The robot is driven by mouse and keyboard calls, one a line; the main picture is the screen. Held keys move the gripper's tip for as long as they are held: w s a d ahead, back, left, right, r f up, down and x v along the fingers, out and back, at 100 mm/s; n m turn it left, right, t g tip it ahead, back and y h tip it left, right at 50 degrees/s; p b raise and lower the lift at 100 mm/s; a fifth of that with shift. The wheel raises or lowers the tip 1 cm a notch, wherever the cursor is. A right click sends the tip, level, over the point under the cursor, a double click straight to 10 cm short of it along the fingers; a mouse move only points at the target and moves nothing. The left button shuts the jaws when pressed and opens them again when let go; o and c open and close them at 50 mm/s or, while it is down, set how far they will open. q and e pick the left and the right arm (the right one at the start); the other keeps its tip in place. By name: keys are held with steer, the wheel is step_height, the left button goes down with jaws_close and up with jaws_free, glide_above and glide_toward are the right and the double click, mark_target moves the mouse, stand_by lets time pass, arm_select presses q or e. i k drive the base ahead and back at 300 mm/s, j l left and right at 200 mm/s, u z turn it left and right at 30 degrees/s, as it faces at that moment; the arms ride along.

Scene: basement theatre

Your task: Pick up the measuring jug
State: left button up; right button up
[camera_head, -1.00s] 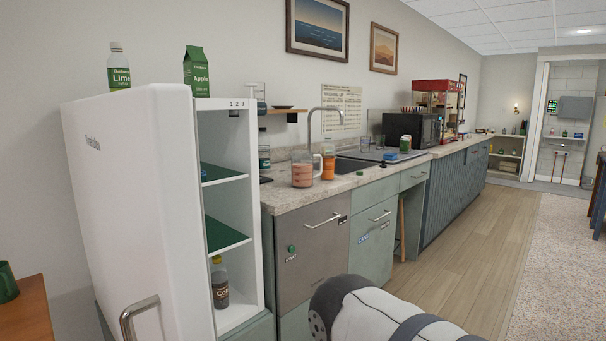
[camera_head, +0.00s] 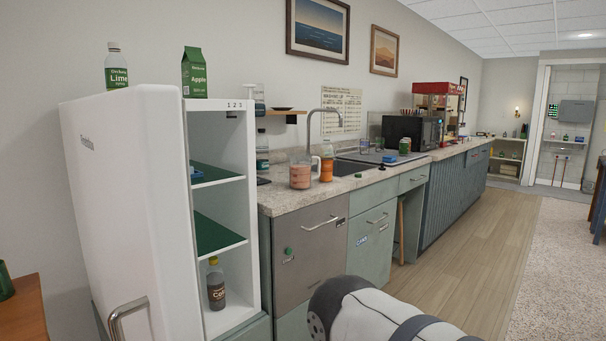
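A clear jug with pinkish contents and a pale handle, which looks like the measuring jug (camera_head: 300,176), stands upright on the counter near its front left corner. An orange bottle (camera_head: 327,166) stands close on its right, just behind the handle. Too little detail shows to read any scale on the jug. Neither of my grippers is in view. Only a white and grey link of my own arm shows at the bottom, in front of the counter drawers.
A white fridge (camera_head: 110,190) with its door open stands at the left, beside the stone counter (camera_head: 285,204). A sink (camera_head: 350,168), tap (camera_head: 310,128) and black microwave (camera_head: 408,130) are farther along. The wooden floor (camera_head: 470,240) at the right is clear.

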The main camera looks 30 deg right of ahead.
mark_target(300, 165)
steer(key=l+u, duration=0.1)
steer(key=l, duration=0.65)
steer(key=k+l, duration=0.1)
steer(key=l, duration=0.65)
steer(key=i+l, duration=0.2)
steer(key=l, duration=0.15)
steer(key=i+l+u, duration=0.15)
steer(key=l, duration=0.2)
steer(key=i+l, duration=0.2)
steer(key=l, duration=0.15)
steer(key=i+l+u, duration=0.1)
steer(key=l, duration=0.25)
steer(key=i, duration=0.05)
